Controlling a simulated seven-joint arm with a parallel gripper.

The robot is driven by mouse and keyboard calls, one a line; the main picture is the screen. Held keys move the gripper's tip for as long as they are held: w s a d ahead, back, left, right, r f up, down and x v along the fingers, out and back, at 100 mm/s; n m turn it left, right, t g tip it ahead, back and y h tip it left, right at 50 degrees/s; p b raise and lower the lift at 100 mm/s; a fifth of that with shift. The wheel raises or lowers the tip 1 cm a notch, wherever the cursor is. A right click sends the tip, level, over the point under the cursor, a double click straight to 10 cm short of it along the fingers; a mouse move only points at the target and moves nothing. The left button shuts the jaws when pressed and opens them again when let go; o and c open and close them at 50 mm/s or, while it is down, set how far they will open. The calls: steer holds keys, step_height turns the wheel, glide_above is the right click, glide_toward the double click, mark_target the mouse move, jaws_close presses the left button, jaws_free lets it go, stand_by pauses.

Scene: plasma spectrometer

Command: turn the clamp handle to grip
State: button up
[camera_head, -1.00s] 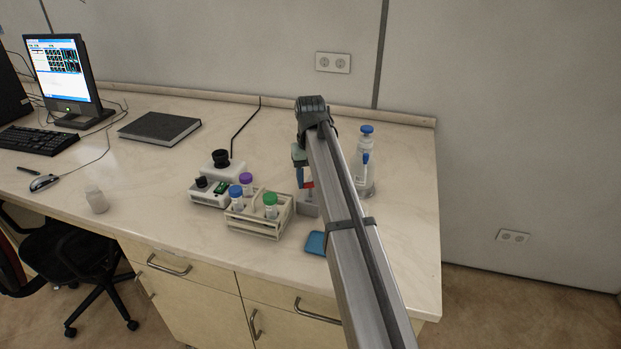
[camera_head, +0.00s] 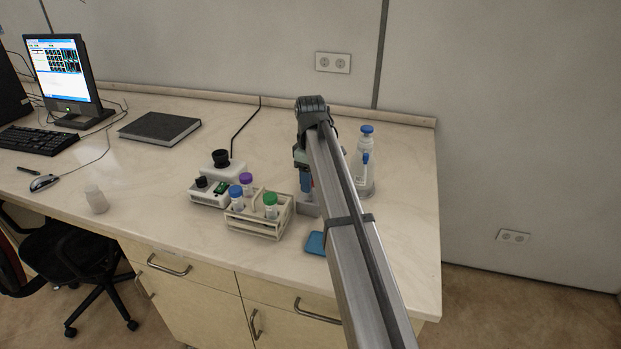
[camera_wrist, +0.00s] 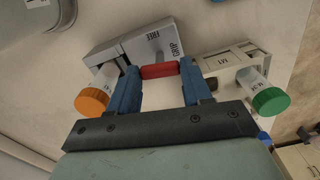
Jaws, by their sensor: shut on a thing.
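The clamp is a grey block (camera_wrist: 128,50) with the words FREE and GRIP on it, seen in the wrist view. Its red handle (camera_wrist: 160,71) lies across between my blue fingers. My gripper (camera_wrist: 158,73) is shut on the handle. An orange-capped tube (camera_wrist: 92,101) is at the block's left side. In the head view my gripper (camera_head: 305,183) is down at the clamp block (camera_head: 309,210), partly hidden behind my arm. I cannot tell which word the handle points to.
A rack (camera_head: 262,232) with blue-, purple- and green-capped tubes stands just left of the clamp. A blue pad (camera_head: 314,242) lies in front. A small instrument (camera_head: 213,188) is further left.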

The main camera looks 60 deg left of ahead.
steer(key=shift+n, duration=0.8)
steer(key=o, duration=1.1)
steer(key=shift+c, duration=0.2)
step_height(320, 180, up, 14)
